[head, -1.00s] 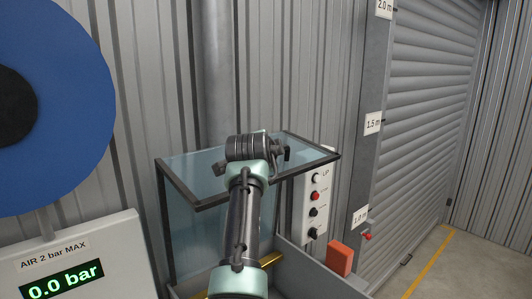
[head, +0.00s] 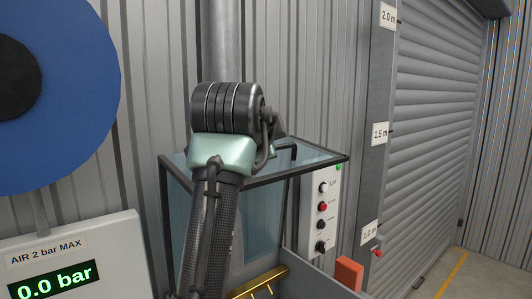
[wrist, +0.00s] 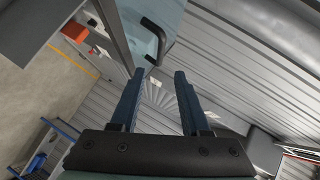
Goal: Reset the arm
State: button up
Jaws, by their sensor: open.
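My gripper (wrist: 158,95) shows in the wrist view with its two dark blue fingers apart and nothing between them. Beyond the fingertips are the clear panel (wrist: 155,22) with its black handle and the ribbed metal wall. In the head view my raised arm stands in front of the glass-sided enclosure (head: 315,163) and covers part of it. The gripper's fingers are hidden behind the arm in that view.
A control panel (head: 321,215) with several buttons is right of the enclosure. An orange-red block (head: 348,273) is below it. A pressure display (head: 60,270) reads 0.0 bar, under a blue disc (head: 75,90). A roller shutter (head: 430,130) stands at right, with open floor before it.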

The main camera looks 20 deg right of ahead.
jog(key=shift+s+a, duration=0.1)
jog(key=shift+s, duration=0.05)
jog(key=s+a+r+n+t+y+b, duration=0.1)
jog(key=s+a+n+t, duration=0.3)
jog(key=s, duration=0.4)
jog(key=s+a+r+n+t+y+b, duration=0.2)
jog(key=s+a+n+t, duration=0.3)
jog(key=s+n, duration=0.3)
jog(key=s+a+r+n+t+y+b, duration=0.2)
jog(key=s+a+n+t, duration=0.3)
jog(key=s, duration=0.5)
jog(key=shift+a+n+y+b, duration=0.45)
jog(key=shift+a+n+y, duration=0.2)
jog(key=shift+n, duration=0.45)
